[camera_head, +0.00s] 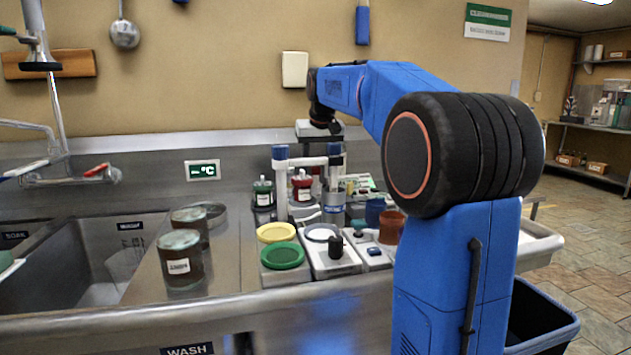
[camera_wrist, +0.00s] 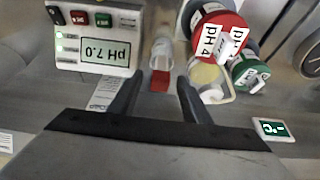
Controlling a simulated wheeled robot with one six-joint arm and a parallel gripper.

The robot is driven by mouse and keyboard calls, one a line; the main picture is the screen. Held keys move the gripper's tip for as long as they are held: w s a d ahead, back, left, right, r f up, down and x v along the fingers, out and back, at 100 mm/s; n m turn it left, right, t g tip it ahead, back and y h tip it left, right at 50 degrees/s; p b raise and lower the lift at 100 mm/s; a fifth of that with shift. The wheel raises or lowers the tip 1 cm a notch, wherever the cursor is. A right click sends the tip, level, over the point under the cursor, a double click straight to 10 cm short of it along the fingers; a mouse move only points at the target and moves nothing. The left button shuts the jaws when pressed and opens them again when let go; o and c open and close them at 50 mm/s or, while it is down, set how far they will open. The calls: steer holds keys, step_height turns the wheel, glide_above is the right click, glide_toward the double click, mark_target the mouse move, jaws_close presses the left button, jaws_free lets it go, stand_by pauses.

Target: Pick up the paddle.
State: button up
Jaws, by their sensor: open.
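I cannot surely pick out the paddle in either view. A flat blue piece (camera_head: 362,24) hangs on the back wall, cut off by the top edge, and I cannot tell whether it is the paddle. My gripper (camera_wrist: 158,80) is open, with its two dark fingers apart and nothing held between them. Beyond the fingertips in the wrist view is a small pale container with red at one end (camera_wrist: 160,78). In the head view the end of my arm is over the back of the counter, and the fingers are not clear there.
A pH meter (camera_wrist: 106,52), a red-capped bottle (camera_wrist: 218,35) and a green-capped bottle (camera_wrist: 252,68) crowd the wrist view. A white stand with blue tops (camera_head: 282,185), a green lid (camera_head: 282,256) and a yellow lid (camera_head: 276,232) are on the counter. Brown jars (camera_head: 181,268) stand by the sink (camera_head: 75,262).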

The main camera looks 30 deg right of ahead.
steer(key=shift+w+d+f, duration=0.1)
steer(key=shift+w+f, duration=0.1)
steer(key=shift+f, duration=0.35)
steer(key=shift+c, duration=0.6)
jaws_close()
steer(key=shift+r, duration=0.1)
step_height(320, 180, up, 10)
steer(key=shift+f, duration=0.1)
